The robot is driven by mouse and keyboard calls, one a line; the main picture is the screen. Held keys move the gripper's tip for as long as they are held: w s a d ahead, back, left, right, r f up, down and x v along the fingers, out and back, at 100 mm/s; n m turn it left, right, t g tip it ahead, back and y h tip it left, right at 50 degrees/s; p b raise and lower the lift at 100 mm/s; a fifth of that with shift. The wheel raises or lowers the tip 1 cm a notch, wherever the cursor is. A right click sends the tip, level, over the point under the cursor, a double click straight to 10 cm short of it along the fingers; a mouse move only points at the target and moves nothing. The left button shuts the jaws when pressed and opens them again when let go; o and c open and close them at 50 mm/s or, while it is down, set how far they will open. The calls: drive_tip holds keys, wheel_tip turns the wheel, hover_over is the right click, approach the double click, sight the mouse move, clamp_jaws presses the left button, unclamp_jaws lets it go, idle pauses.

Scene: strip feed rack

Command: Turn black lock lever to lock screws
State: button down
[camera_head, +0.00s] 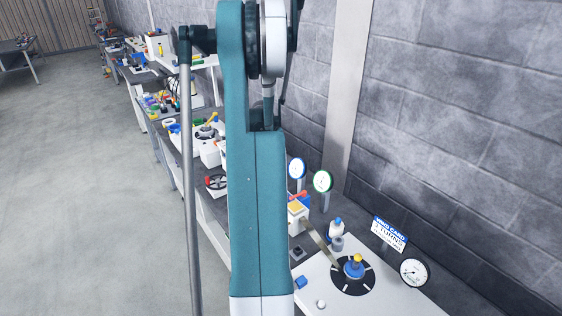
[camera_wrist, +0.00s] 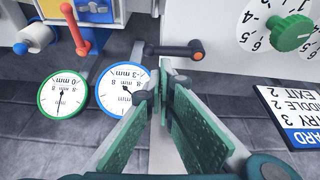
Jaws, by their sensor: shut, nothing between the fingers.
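In the wrist view, which appears upside down, a black lever with an orange end (camera_wrist: 180,52) lies crosswise just beyond my fingertips. My gripper (camera_wrist: 163,77) is shut and empty, its green-padded fingers meeting at the tips. The tips are close below the lever in the picture; I cannot tell whether they touch it. The lock screws cannot be made out. In the head view my arm hides the gripper and the black lever.
Left of the lever in the wrist view are a red lever (camera_wrist: 77,30), a green-rimmed dial (camera_wrist: 62,94) and a blue-rimmed dial (camera_wrist: 118,91). A green knob (camera_wrist: 290,33) and a lettered sign (camera_wrist: 292,112) are at right. A grey block wall (camera_head: 460,110) stands behind the bench.

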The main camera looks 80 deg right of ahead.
drive_tip(key=shift+w+a+m+b, duration=0.15)
drive_tip(key=shift+a+m+b, duration=0.15)
drive_tip(key=shift+m+b, duration=0.25)
drive_tip(key=m+b, duration=0.1)
drive_tip(key=a+m+g+y, duration=0.1)
drive_tip(key=m, duration=0.1)
drive_tip(key=shift+w+a+f+b, duration=0.1)
drive_tip(key=shift+w+a+b, duration=0.05)
drive_tip(key=shift+w+b, duration=0.2)
drive_tip(key=shift+w+a+m+y+b, duration=0.25)
drive_tip(key=shift+w+a+m+b, duration=0.1)
drive_tip(key=shift+w+m+b, duration=0.3)
drive_tip(key=shift+w+a+m+y+b, duration=0.35)
drive_tip(key=shift+w+m+b, duration=0.25)
drive_tip(key=shift+m, duration=0.4)
drive_tip(key=shift+w+a+m+y+b, duration=0.2)
drive_tip(key=shift+w+a+m+b, duration=0.2)
drive_tip(key=shift+w+m, duration=0.4)
drive_tip(key=shift+w+d+b, duration=0.15)
drive_tip(key=shift+w+b, duration=0.3)
drive_tip(key=shift+w, duration=0.6)
drive_tip(key=shift+d, duration=0.25)
drive_tip(key=shift+s+d, duration=0.25)
drive_tip(key=shift+d, duration=0.3)
